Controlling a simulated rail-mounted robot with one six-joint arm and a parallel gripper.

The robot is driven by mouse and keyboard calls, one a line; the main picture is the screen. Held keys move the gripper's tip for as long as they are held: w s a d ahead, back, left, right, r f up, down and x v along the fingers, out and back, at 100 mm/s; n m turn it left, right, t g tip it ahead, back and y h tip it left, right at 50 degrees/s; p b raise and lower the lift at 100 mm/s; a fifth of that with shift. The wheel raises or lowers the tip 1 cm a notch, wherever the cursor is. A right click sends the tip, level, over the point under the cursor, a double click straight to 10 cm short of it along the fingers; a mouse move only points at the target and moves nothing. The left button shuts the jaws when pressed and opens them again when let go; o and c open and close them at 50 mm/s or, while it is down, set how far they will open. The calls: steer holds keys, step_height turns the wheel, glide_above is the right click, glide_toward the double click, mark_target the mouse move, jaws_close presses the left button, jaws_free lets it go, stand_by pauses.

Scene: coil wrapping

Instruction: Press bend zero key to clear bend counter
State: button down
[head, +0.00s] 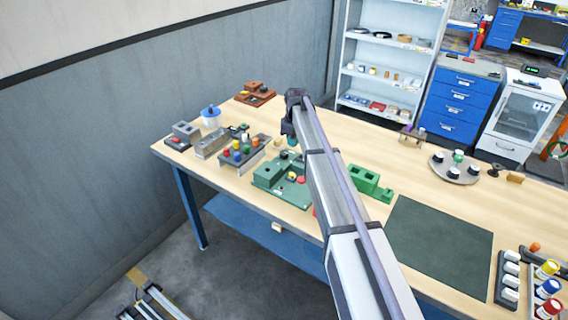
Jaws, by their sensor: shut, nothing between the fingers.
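A green machine (268,176) with a flat base plate stands on the wooden table, left of the middle of the picture. I cannot read any label, so I cannot tell which is the bend zero key. My arm reaches in from the lower right and hides part of the plate's right side. My gripper (291,141) points down, shut and empty, and appears just behind the machine in the picture. I cannot tell its height above the table or whether it touches anything.
A rack with coloured knobs (240,151) and grey blocks (211,143) stand left of the machine. A green block (366,180) lies right of my arm. A dark mat (437,240) lies bare on the right. A round tray (440,163) stands farther back.

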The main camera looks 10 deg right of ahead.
mark_target(292, 174)
steer(key=f+b, duration=1.3)
steer(key=b, duration=0.1)
steer(key=shift+s+f, duration=0.25)
steer(key=shift+f, duration=0.1)
